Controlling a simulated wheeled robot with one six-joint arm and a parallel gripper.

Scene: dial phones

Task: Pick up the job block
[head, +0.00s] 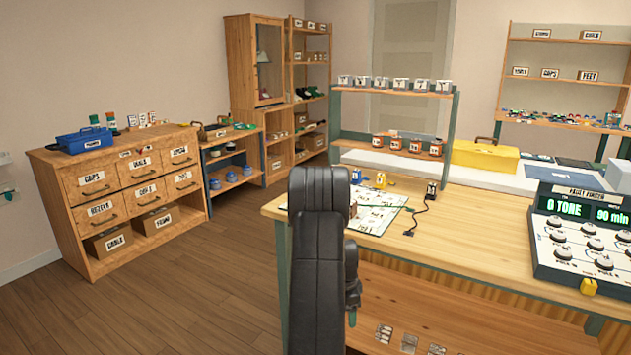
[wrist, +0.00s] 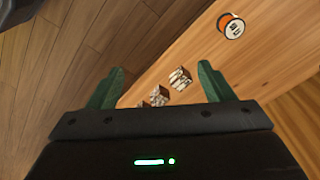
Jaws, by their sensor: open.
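No block is clearly readable as the job block, so I cannot tell which one it is. In the wrist view, several small labelled blocks (wrist: 180,78) stand in a row on a wooden surface, in the gap between my fingers and apart from them. My gripper (wrist: 160,78) is open with its two green fingers spread and nothing held. In the head view my black arm hides most of the gripper, and only a bit of green finger shows.
An orange-rimmed round item (wrist: 231,25) lies beyond the labelled blocks. The bench's lower shelf (head: 460,325) holds small light items (head: 383,333). A console (head: 585,235) stands at the right and a drawer cabinet (head: 120,190) at the left. The floor (head: 170,295) between is clear.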

